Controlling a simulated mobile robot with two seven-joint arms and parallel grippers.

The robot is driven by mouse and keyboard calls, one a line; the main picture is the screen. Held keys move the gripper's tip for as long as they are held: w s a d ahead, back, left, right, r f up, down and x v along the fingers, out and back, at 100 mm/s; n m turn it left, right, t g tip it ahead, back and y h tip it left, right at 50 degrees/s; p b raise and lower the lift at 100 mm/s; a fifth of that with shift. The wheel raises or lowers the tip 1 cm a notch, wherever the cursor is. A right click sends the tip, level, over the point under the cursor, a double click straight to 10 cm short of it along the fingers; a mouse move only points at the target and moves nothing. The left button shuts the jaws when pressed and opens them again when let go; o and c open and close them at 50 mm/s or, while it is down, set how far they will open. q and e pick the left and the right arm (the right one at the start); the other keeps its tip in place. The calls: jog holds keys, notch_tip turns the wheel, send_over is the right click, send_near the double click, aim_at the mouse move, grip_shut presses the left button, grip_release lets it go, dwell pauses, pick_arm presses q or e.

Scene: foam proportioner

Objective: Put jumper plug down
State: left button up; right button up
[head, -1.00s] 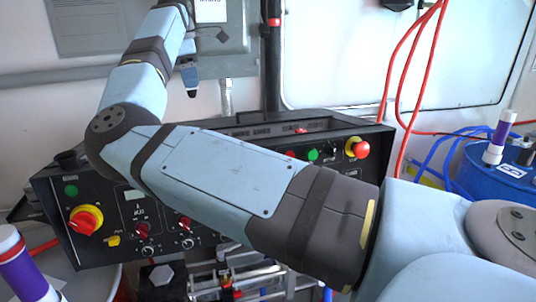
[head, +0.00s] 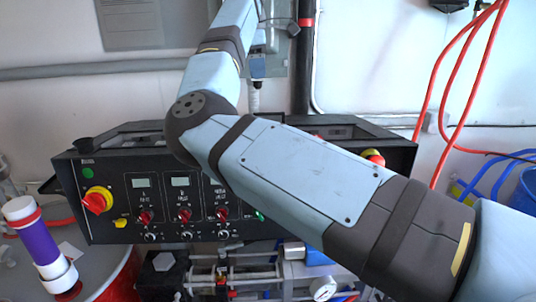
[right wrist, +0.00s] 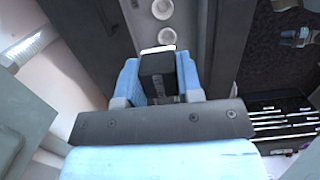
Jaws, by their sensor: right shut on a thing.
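My right gripper (head: 257,68) is high at the back, by the grey wall box, with its arm crossing the head view. In the right wrist view its two blue fingers (right wrist: 157,82) are shut on a black block, the jumper plug (right wrist: 158,68), which has a pale far edge. In the head view the plug cannot be made out clearly. Two round white fittings (right wrist: 167,36) lie beyond the plug on a grey surface. I cannot tell whether the plug touches anything. My left gripper is not in view.
A black control panel (head: 150,165) with red knobs and small displays stands below my arm. A purple-and-white cylinder (head: 37,242) stands at the left. Red hoses (head: 440,75) hang at the right. Pipework and valves (head: 250,275) lie under the panel.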

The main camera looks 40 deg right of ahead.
notch_tip(320, 180, down, 16)
jog(key=shift+a+r+p, duration=0.1)
jog(key=shift+p, duration=0.75)
jog(key=shift+f+p, duration=0.4)
jog(key=shift+f, duration=1.55)
jog(key=shift+f, duration=0.1)
